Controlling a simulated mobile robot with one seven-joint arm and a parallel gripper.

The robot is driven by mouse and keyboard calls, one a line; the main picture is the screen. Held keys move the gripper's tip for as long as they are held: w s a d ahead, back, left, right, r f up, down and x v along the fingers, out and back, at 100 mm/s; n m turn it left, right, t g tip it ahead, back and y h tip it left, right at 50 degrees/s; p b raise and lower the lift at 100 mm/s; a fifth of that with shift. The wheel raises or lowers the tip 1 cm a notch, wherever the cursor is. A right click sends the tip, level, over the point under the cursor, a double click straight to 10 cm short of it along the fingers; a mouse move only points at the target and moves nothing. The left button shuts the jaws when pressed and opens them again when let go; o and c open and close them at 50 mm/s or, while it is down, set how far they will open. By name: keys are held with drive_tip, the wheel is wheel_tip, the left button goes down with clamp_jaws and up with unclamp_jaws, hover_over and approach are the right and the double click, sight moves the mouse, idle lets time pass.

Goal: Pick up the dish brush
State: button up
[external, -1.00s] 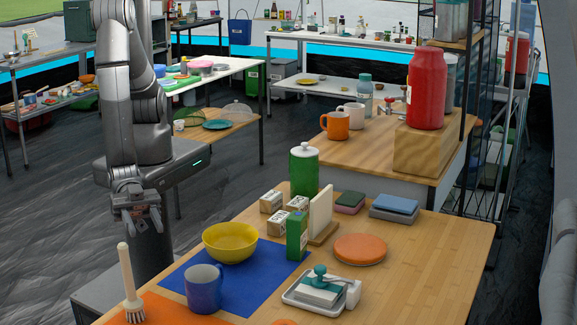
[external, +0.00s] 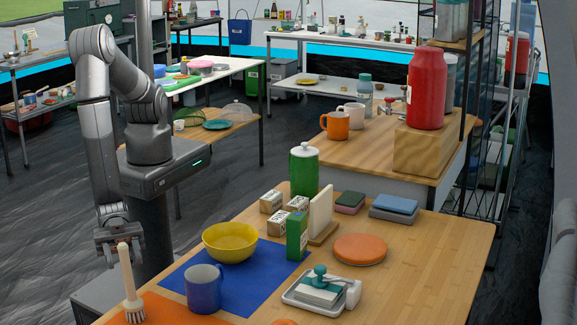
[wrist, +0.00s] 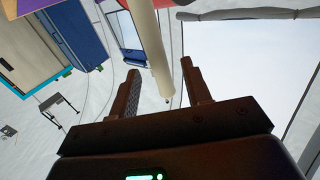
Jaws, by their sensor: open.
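The dish brush (external: 127,277) stands upright at the near left edge of the wooden table, bristles down on an orange mat (external: 165,310), its cream handle pointing up. My gripper (external: 121,258) is at the height of the upper handle, seen just behind it in the external view. In the wrist view the cream handle (wrist: 150,50) runs down toward the gap between the two fingers of my gripper (wrist: 160,92). The fingers are apart, one on each side of the handle's end. I cannot tell how deep the handle is between them.
A blue mug (external: 204,289) stands close to the right of the brush on a blue mat (external: 255,278). A yellow bowl (external: 230,242) is behind it. A tray (external: 318,292) with a teal-handled item lies further right. The floor left of the table is free.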

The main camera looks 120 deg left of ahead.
sight(132, 298)
drive_tip(key=x, duration=0.3)
drive_tip(key=shift+w, duration=0.15)
clamp_jaws()
idle(0.3)
